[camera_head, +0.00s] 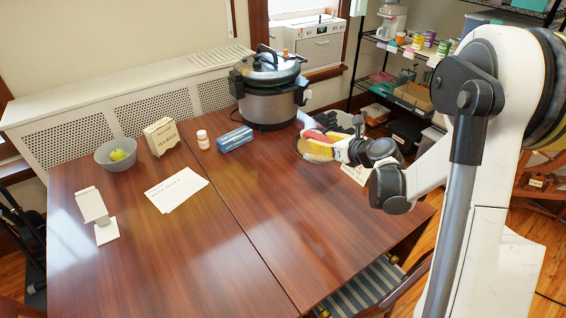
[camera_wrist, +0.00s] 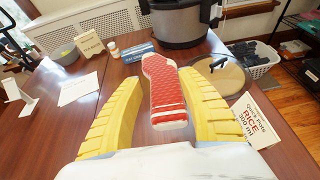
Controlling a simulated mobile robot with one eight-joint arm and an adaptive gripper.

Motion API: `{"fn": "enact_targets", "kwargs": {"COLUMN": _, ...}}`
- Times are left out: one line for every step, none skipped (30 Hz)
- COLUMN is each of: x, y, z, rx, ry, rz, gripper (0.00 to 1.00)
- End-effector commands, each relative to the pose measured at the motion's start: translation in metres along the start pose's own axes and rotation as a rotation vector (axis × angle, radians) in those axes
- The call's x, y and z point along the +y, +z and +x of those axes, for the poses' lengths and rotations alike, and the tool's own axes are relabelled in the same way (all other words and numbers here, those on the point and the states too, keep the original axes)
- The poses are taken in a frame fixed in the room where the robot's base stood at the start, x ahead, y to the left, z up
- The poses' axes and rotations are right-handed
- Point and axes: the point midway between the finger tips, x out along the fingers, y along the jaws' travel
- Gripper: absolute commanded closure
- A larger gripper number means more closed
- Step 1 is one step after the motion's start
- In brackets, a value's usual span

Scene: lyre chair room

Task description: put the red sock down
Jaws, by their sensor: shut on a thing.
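The red sock (camera_wrist: 166,90), red with white stripes and a pale end, lies lengthwise between the two yellow fingers of my gripper (camera_wrist: 165,85) in the wrist view. My gripper is shut on it. In the head view the sock (camera_head: 315,136) shows as a small red patch beside the yellow fingers (camera_head: 321,148), at the right side of the wooden table (camera_head: 210,260). The gap between sock and table is hard to judge.
A large pressure cooker (camera_head: 270,100) stands at the back. A round board (camera_wrist: 222,75) and a white basket (camera_wrist: 255,60) lie beyond the gripper. A rice card (camera_wrist: 255,122) is at right. A bowl (camera_head: 116,155), tea box (camera_head: 161,137), blue box (camera_head: 235,139) and papers (camera_head: 176,190) are left. The front table is clear.

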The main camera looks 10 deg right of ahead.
Motion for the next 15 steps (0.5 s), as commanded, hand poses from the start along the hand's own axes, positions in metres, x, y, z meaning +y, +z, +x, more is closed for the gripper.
{"fn": "enact_targets", "kwargs": {"x": -0.015, "y": -0.012, "z": 0.013, "rx": -0.001, "ry": 0.002, "rz": 0.0, "gripper": 0.76}}
{"fn": "enact_targets", "kwargs": {"x": -0.022, "y": -0.018, "z": 0.02, "rx": -0.001, "ry": 0.005, "rz": 0.0, "gripper": 0.76}}
{"fn": "enact_targets", "kwargs": {"x": -0.031, "y": -0.026, "z": 0.029, "rx": -0.002, "ry": 0.009, "rz": -0.003, "gripper": 0.76}}
{"fn": "enact_targets", "kwargs": {"x": -0.038, "y": -0.032, "z": 0.035, "rx": -0.003, "ry": 0.012, "rz": -0.004, "gripper": 0.76}}
{"fn": "enact_targets", "kwargs": {"x": -0.045, "y": -0.039, "z": 0.04, "rx": -0.004, "ry": 0.015, "rz": -0.006, "gripper": 0.76}}
{"fn": "enact_targets", "kwargs": {"x": -0.054, "y": -0.047, "z": 0.048, "rx": -0.005, "ry": 0.019, "rz": -0.008, "gripper": 0.76}}
{"fn": "enact_targets", "kwargs": {"x": -0.059, "y": -0.053, "z": 0.052, "rx": -0.007, "ry": 0.022, "rz": -0.009, "gripper": 0.76}}
{"fn": "enact_targets", "kwargs": {"x": -0.065, "y": -0.059, "z": 0.057, "rx": -0.008, "ry": 0.024, "rz": -0.01, "gripper": 0.76}}
{"fn": "enact_targets", "kwargs": {"x": -0.071, "y": -0.067, "z": 0.062, "rx": -0.008, "ry": 0.028, "rz": -0.013, "gripper": 0.76}}
{"fn": "enact_targets", "kwargs": {"x": -0.076, "y": -0.072, "z": 0.066, "rx": -0.01, "ry": 0.03, "rz": -0.014, "gripper": 0.76}}
{"fn": "enact_targets", "kwargs": {"x": -0.08, "y": -0.076, "z": 0.069, "rx": -0.011, "ry": 0.032, "rz": -0.015, "gripper": 0.76}}
{"fn": "enact_targets", "kwargs": {"x": -0.085, "y": -0.082, "z": 0.073, "rx": -0.013, "ry": 0.034, "rz": -0.016, "gripper": 0.76}}
{"fn": "enact_targets", "kwargs": {"x": -0.088, "y": -0.086, "z": 0.075, "rx": -0.013, "ry": 0.037, "rz": -0.017, "gripper": 0.76}}
{"fn": "enact_targets", "kwargs": {"x": -0.09, "y": -0.089, "z": 0.077, "rx": -0.014, "ry": 0.038, "rz": -0.018, "gripper": 0.76}}
{"fn": "enact_targets", "kwargs": {"x": -0.093, "y": -0.092, "z": 0.079, "rx": -0.015, "ry": 0.04, "rz": -0.02, "gripper": 0.76}}
